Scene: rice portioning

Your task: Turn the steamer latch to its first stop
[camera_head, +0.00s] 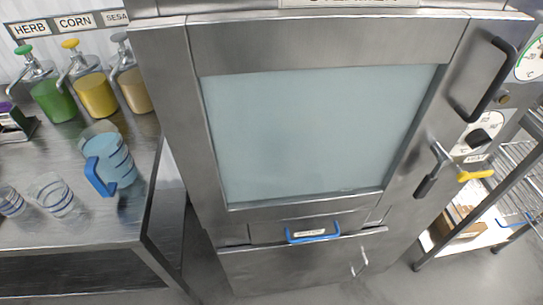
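The steamer (225,53) is a large steel cabinet with a pale glass window (315,130) in its shut door. Its latch (433,170) is a metal lever with a dark grip, at the right side of the door. The grip points down and to the left from its pivot. A black door handle (486,82) stands above the latch. A yellow lever (475,175) and a dial with a black knob (480,137) are to the right of the latch. My gripper is not in view.
A steel counter (120,222) at the left holds a jug with a blue handle (108,160), clear cups (54,197) and several pump bottles (93,92). A blue drawer handle (313,236) is below the window. A wire rack (515,160) stands at the right.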

